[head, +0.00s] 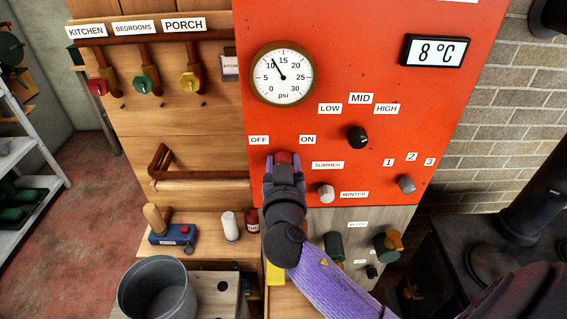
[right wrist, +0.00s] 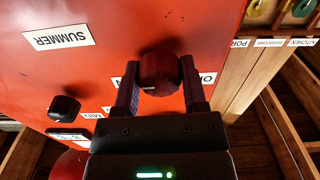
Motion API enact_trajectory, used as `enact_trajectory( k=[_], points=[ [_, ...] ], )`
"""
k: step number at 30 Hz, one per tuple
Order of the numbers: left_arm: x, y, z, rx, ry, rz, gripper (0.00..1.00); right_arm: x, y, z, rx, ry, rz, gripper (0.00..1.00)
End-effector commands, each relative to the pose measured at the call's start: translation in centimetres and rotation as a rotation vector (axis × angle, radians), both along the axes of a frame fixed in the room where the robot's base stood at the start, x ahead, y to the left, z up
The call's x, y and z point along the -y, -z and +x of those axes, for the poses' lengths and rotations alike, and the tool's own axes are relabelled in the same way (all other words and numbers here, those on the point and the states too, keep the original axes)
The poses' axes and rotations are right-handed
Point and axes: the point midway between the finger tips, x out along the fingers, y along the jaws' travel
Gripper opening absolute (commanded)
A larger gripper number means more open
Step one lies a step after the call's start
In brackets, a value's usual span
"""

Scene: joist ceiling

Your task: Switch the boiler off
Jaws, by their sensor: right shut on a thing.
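The boiler's red front panel (head: 330,110) fills the middle of the head view. A red knob (head: 284,157) sits on it, below and between the OFF label (head: 259,140) and the ON label (head: 308,140). My right gripper (head: 283,168) reaches the knob from below, hiding most of it. In the right wrist view the red knob (right wrist: 159,72) is between the two fingers of my right gripper (right wrist: 158,80), which is shut on it. A pale mark shows near the knob's lower left edge there; its exact setting is hard to tell. My left gripper is out of view.
A black LOW/MID/HIGH knob (head: 357,137), a grey SUMMER/WINTER knob (head: 326,193) and a grey 1-2-3 knob (head: 406,183) are nearby. A metal bucket (head: 158,290) stands lower left.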

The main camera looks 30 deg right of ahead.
Motion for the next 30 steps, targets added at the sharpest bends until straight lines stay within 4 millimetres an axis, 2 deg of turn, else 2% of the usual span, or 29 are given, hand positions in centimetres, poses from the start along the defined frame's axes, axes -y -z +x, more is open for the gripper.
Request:
enact_trajectory(
  k=[8, 30],
  points=[
    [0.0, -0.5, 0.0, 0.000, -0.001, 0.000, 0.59, 0.0, -0.1, 0.0, -0.104, 0.001, -0.168, 0.00],
    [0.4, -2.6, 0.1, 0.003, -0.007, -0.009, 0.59, 0.0, -0.2, 0.0, -0.472, -0.001, -0.771, 0.00]
  ],
)
